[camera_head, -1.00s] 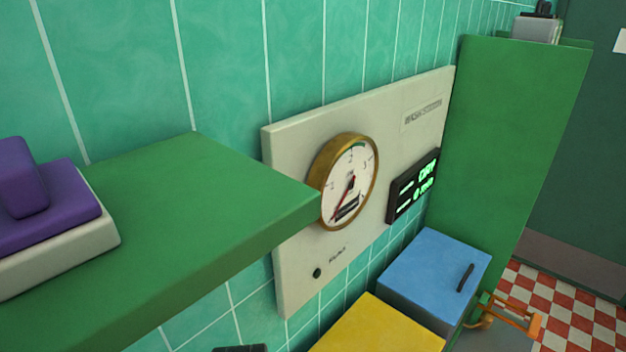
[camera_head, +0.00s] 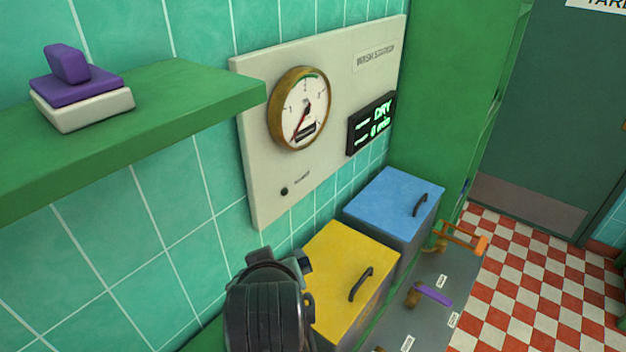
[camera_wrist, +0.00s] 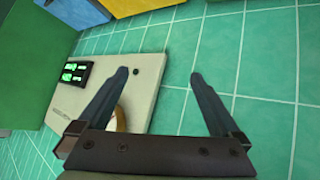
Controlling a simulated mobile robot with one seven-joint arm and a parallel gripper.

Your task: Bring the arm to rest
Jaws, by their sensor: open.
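My gripper shows in the wrist view (camera_wrist: 158,82), with its two dark fingers spread apart and nothing between them. Tiled wall and part of the pale wash station panel (camera_wrist: 140,50) lie beyond the fingers. In the head view, a dark part of my arm rises at the bottom, in front of the wall and left of the yellow-lidded box (camera_head: 335,270). The gripper's fingers cannot be made out in the head view.
A green shelf (camera_head: 190,85) with a purple-and-white block (camera_head: 80,95) juts out at left. The panel (camera_head: 340,70) carries a brass-rimmed gauge (camera_head: 300,108) and a lit display (camera_head: 371,124). A blue-lidded box (camera_head: 393,203) stands beside the yellow one. Checkered floor (camera_head: 530,270) is open at right.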

